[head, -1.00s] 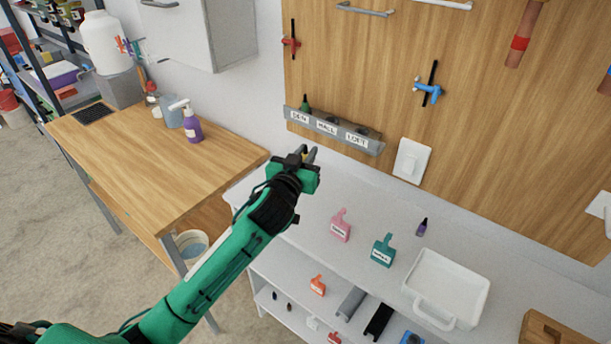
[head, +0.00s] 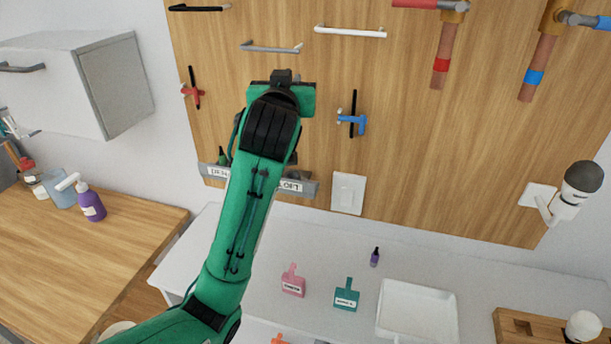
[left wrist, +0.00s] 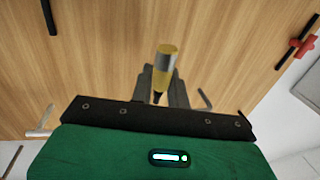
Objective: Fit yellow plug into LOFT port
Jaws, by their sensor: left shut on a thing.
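My left gripper (left wrist: 165,90) is shut on the yellow plug (left wrist: 166,62), which shows in the left wrist view as a yellow and silver cylinder with a dark tip. In the head view my left gripper (head: 281,76) is raised in front of the wooden wall panel, and the plug is hidden there. The grey port strip (head: 309,189) is on the panel below, partly covered by my arm. Its LOFT label (head: 290,186) shows just right of the arm. A green plug (head: 222,155) stands at the strip's left end. My right gripper is out of view.
A blue valve (head: 352,122) and a red valve (head: 194,93) flank my left gripper on the panel. Handles (head: 271,48) are fixed above. A white switch (head: 348,193) is right of the strip. Bottles and a white tray (head: 418,308) stand on the shelf below.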

